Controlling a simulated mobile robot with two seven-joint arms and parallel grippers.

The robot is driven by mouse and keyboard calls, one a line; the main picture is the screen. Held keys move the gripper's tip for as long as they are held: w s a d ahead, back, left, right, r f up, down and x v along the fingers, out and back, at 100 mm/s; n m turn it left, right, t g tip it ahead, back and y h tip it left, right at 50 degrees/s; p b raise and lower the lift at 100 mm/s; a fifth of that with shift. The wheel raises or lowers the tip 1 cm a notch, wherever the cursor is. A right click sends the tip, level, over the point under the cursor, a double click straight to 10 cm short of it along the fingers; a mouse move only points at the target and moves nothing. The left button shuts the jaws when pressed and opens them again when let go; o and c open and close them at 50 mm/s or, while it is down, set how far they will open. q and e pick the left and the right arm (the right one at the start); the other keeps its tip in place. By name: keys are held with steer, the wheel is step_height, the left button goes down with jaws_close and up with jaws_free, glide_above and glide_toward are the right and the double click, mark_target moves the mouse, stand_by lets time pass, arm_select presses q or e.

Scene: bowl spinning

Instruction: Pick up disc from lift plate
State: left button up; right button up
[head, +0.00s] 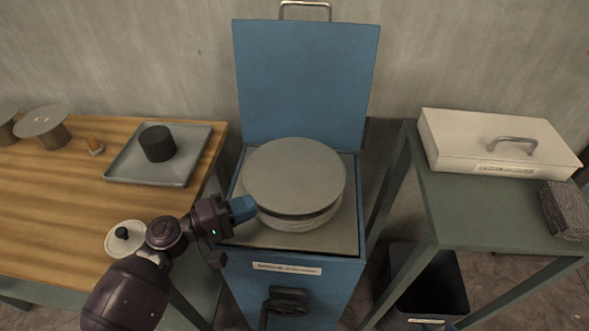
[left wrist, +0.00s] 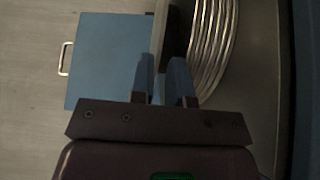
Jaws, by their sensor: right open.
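A stack of round grey discs (head: 300,222) sits on the lift plate (head: 345,240) in the blue cabinet; its rims show in the left wrist view (left wrist: 214,45). The top disc (head: 294,172) is apart from the stack, a little above it and shifted left. My left gripper (head: 243,208) is at the near left edge of this disc. In the left wrist view, its blue fingers (left wrist: 164,80) lie on either side of the disc's rim (left wrist: 160,30) and appear shut on it.
The cabinet's blue lid (head: 306,80) stands open behind. The wooden table (head: 50,205) at left holds a grey tray (head: 190,165) with a black cylinder (head: 157,143). A green bench (head: 470,210) at right carries a white lidded box (head: 460,140). A dark bin (head: 430,285) is below.

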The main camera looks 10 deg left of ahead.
mark_target(270, 197)
arm_select(q)
steer(key=p+x, duration=0.1)
steer(key=x, duration=0.4)
steer(key=shift+w+r, duration=0.15)
steer(key=shift+r, duration=0.05)
steer(key=shift+w+d+f, duration=0.1)
steer(key=shift+w+d, duration=0.05)
steer(key=shift+d, duration=0.15)
jaws_close()
